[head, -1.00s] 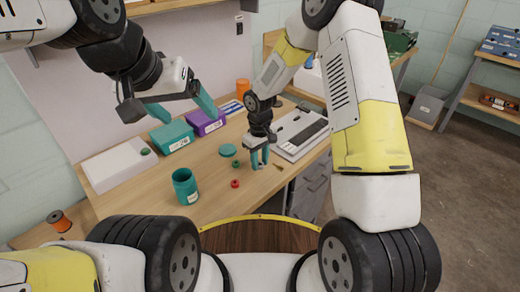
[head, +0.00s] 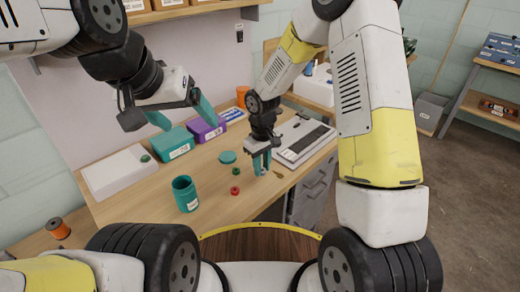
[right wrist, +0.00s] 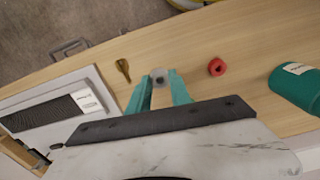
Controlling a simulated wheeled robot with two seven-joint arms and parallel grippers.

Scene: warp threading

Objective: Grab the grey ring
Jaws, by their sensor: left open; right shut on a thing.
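The grey ring (right wrist: 159,77) shows in the right wrist view between the tips of my right gripper (right wrist: 160,84), which is shut on it. In the head view my right gripper (head: 261,163) points down at the table, right of the small red ring (head: 235,190); the grey ring is hard to make out there. Whether it still touches the table I cannot tell. My left gripper (head: 182,112) is open and empty, held above the teal box at the back left.
The wooden table (head: 150,205) holds a teal jar (head: 185,195), a teal disc (head: 227,157), a small green ring (head: 236,170), a teal box (head: 172,142), a purple box (head: 205,130) and a white device with a dark panel (head: 303,142). A brass-coloured piece (right wrist: 123,68) lies near my right gripper.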

